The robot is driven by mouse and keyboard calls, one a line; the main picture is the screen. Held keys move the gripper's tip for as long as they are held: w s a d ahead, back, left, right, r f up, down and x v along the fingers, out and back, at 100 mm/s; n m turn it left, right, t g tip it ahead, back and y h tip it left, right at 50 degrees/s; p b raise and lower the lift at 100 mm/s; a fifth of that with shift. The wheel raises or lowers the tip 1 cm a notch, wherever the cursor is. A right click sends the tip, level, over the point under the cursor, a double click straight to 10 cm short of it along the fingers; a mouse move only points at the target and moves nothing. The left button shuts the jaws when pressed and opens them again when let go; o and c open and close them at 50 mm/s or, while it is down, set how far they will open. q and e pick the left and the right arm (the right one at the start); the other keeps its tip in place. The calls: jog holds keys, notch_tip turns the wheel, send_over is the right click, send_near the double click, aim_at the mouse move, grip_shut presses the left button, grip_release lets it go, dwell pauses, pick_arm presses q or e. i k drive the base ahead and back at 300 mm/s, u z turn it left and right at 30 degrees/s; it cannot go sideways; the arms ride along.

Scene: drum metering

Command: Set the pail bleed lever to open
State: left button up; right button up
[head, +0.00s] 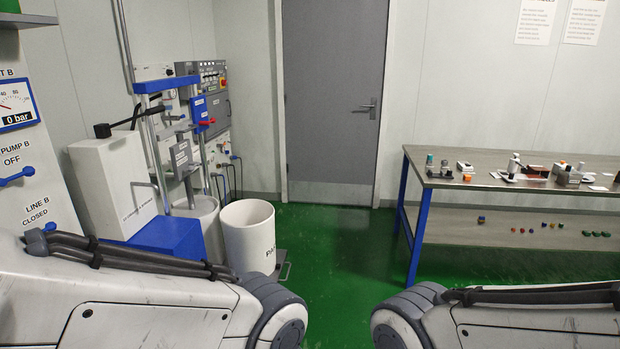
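A white pail-like drum (248,240) stands on the green floor at left centre, with lettering starting "PA" partly visible. Behind it is a metering stand (183,158) with a blue crossbar and labelled boxes. A red-handled lever (206,123) shows on a blue box there. I cannot tell whether it is the pail bleed lever, as the labels are too small to read. Only links of my two arms show at the bottom left and bottom right; both grippers are out of view.
A panel (35,145) at left has blue levers; its labels read PUMP B OFF and LINE B CLOSED, and its gauge 0 bar. A white cabinet (112,185) stands beside it. A workbench (455,158) with small parts is at right. Green floor (335,240) between is clear, before a grey door (333,95).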

aim_at(192, 164)
jog(key=u, duration=0.35)
jog(key=i, duration=1.85)
jog(key=u, duration=0.55)
jog(key=i, duration=0.35)
jog(key=u, duration=0.2)
